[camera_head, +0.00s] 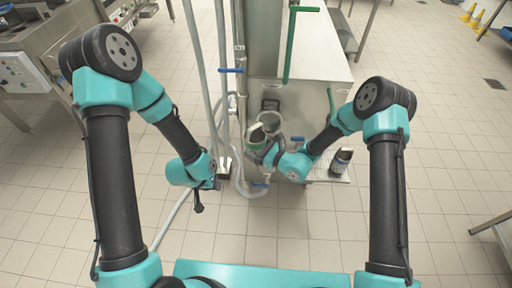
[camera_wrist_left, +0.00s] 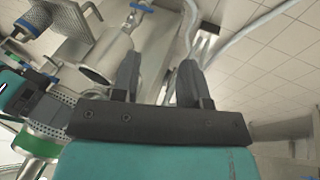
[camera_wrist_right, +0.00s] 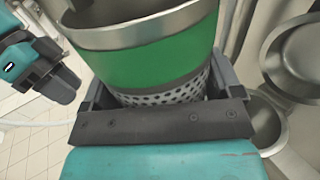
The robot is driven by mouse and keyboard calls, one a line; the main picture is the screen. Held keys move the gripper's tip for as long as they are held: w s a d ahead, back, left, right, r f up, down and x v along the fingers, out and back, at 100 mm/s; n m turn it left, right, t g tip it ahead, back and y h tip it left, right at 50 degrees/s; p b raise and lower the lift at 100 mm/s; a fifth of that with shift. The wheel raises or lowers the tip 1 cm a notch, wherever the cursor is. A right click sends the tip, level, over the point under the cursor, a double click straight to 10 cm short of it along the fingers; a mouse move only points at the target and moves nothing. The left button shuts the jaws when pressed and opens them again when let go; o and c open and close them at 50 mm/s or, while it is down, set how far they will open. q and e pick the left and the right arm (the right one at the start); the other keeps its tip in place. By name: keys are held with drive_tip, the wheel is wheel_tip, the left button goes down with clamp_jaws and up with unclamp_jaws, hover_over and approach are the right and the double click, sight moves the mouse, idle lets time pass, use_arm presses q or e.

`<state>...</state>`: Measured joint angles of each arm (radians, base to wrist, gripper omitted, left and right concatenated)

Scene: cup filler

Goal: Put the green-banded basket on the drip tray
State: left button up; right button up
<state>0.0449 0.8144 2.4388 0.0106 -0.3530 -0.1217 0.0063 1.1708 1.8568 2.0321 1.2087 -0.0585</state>
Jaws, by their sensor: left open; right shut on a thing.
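The green-banded basket (camera_head: 256,136) is a metal cup with a wide green band and a perforated lower wall, also filling the right wrist view (camera_wrist_right: 150,65). My right gripper (camera_head: 267,153) is shut around its perforated part, below the band. The basket is beside the steel machine's front and looks roughly upright; contact below it is hidden. It also shows at the lower left of the left wrist view (camera_wrist_left: 42,142). My left gripper (camera_wrist_left: 157,76) is open and empty, low to the left of the machine. A shelf-like tray (camera_head: 322,176), perhaps the drip tray, juts out at the machine's right.
A dark and white container (camera_head: 342,160) stands on that shelf. A steel funnel or bowl (camera_wrist_right: 298,55) is close beside the held basket. Upright pipes with a blue valve handle (camera_head: 231,70) and a pale hose (camera_head: 247,188) lie between my arms. The floor in front is clear.

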use_arm(q)
drive_tip(key=s+a+f+n+g, duration=0.1)
drive_tip(key=s+f+n+g, duration=0.1)
drive_tip(key=s+f, duration=0.2)
drive_tip(key=s, duration=0.3)
drive_tip(key=shift+a+f, duration=0.3)
drive_tip(key=shift+a, duration=0.05)
drive_tip(key=shift+s, duration=0.1)
